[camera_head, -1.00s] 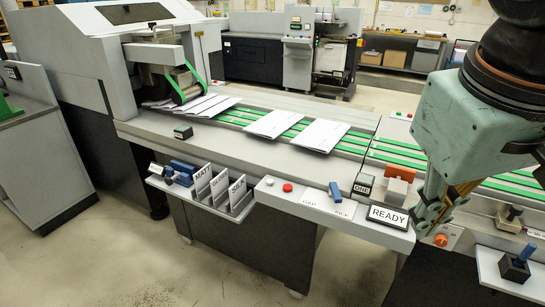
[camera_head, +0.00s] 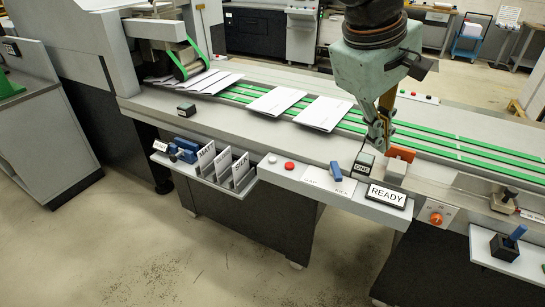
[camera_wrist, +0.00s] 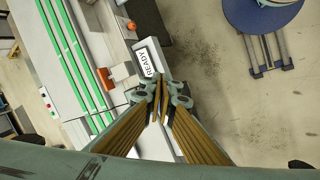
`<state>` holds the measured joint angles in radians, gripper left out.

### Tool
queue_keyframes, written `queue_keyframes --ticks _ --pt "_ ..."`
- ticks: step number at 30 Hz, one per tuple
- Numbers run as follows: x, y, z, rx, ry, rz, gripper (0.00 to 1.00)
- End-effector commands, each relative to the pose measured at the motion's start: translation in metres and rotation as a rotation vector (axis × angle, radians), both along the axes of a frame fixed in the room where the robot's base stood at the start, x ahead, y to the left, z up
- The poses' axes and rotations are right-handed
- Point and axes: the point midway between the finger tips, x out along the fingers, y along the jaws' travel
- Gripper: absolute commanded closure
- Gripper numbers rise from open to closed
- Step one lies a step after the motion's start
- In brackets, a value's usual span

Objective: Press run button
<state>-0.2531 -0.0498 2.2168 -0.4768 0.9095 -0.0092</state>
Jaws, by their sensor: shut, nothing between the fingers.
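On the grey front control panel (camera_head: 262,172) in the head view are a white button (camera_head: 272,158) and a red button (camera_head: 289,165); I cannot read a run label on either. My gripper (camera_head: 379,147) is shut and empty, above the machine by the ON block (camera_head: 364,162) and right of both buttons. In the wrist view my gripper (camera_wrist: 160,92) hangs near the READY sign (camera_wrist: 148,62), apparently above it. The white and red buttons cannot be made out there.
An orange block (camera_head: 402,153) stands beside my gripper. An orange knob (camera_head: 436,218) and a blue-handled lever (camera_head: 516,233) are to the right. Upright card dividers (camera_head: 225,167) stand left of the buttons. Folded sheets (camera_head: 323,113) lie on the green belts behind.

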Motion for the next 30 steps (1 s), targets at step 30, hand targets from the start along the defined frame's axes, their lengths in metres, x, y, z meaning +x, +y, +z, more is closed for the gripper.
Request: queue_keyframes --ticks 30 --pt "0.178 0.093 -0.056 -0.310 0.098 0.391 1.00"
